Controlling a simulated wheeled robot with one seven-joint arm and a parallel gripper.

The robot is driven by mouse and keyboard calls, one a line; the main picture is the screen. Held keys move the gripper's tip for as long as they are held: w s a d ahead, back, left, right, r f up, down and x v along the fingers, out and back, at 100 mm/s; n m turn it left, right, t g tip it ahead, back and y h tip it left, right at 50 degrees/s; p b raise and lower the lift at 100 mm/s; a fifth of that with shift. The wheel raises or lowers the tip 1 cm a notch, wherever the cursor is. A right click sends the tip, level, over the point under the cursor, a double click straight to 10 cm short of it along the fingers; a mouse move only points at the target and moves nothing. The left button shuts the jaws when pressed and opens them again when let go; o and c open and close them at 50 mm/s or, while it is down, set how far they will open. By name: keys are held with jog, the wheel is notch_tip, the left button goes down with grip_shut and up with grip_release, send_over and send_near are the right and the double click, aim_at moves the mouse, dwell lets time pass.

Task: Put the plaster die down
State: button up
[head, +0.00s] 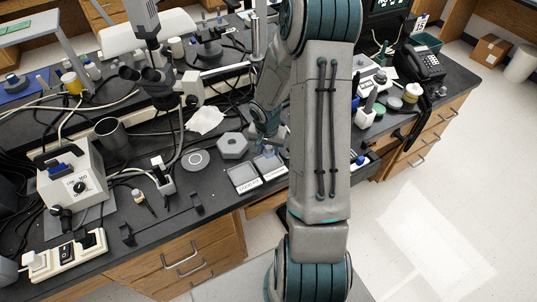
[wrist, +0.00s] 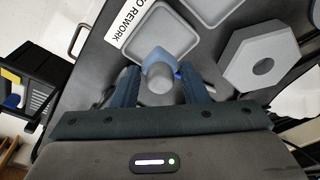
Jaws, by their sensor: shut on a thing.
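The plaster die (wrist: 160,76) shows in the wrist view as a pale grey round stub on a light blue block-like part. It sits between the two fingers of my gripper (wrist: 160,84), which is shut on it. The die is in front of a shallow grey tray (wrist: 143,22) beside a label ending in "REWORK". I cannot tell whether its base touches the tray. In the head view my gripper (head: 268,147) is low over the right one of two small labelled trays (head: 281,169), and my arm hides part of it.
A grey hexagonal block with a hole (wrist: 262,64) lies close to the gripper; it also shows in the head view (head: 232,146). The left tray (head: 242,176) looks empty. A round grey disc (head: 195,160) lies further left. A microscope (head: 160,80) and cables crowd the back of the bench.

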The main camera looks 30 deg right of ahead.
aim_at(268, 152)
jog(key=shift+f, duration=2)
jog(key=shift+f, duration=0.25)
jog(key=o, duration=1)
jog(key=shift+r, duration=0.1)
